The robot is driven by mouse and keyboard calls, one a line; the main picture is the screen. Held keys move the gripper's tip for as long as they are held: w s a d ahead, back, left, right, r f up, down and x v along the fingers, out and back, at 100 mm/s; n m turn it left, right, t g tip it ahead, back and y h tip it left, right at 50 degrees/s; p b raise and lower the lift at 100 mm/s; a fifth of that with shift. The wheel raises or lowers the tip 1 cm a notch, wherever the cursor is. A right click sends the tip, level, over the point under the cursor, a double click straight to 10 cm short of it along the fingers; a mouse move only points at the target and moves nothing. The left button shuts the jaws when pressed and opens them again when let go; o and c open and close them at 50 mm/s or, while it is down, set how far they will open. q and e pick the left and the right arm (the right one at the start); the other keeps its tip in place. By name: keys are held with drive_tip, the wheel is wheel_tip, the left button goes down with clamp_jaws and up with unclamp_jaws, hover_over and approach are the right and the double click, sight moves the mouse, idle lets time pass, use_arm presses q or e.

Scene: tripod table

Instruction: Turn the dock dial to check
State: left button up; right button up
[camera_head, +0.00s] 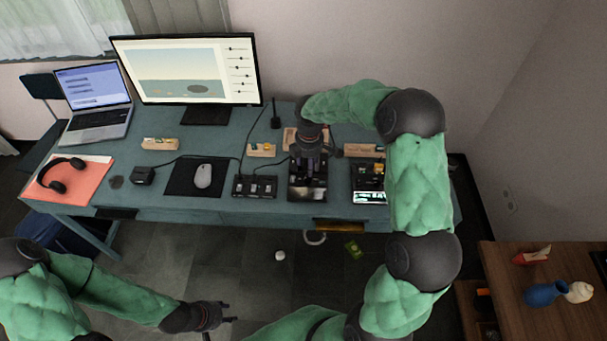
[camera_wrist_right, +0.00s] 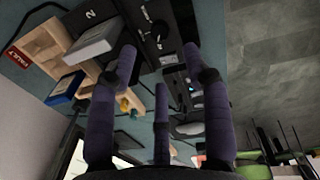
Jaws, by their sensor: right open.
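My right gripper (camera_head: 309,160) is over the dark dock (camera_head: 307,194) in the head view and hides part of it. In the right wrist view its fingers (camera_wrist_right: 158,62) are spread, open and empty. Beyond them the dock's dark face (camera_wrist_right: 128,12) shows a round black dial (camera_wrist_right: 160,36) with a pale pointer mark, between the two upper fingertips. I cannot tell whether a finger touches it, nor read which label it points to. A grey block (camera_wrist_right: 92,42) sits on the dock by a "2". My left gripper (camera_head: 222,315) is open and empty, low in front of the desk.
A wooden rack (camera_wrist_right: 40,45) marked FAULT and a blue block (camera_wrist_right: 66,88) are beside the dock. On the desk are a black box (camera_head: 255,187), a mouse (camera_head: 203,176), a monitor (camera_head: 187,70), and a lit device (camera_head: 370,197) right of the dock.

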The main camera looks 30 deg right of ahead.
sight(308, 179)
drive_tip(key=f, duration=0.2)
drive_tip(key=f+b, duration=0.1)
drive_tip(key=f, duration=0.5)
drive_tip(key=shift+w+d+b, duration=0.1)
drive_tip(key=shift+w+b, duration=0.15)
drive_tip(key=shift+b, duration=0.15)
clamp_jaws()
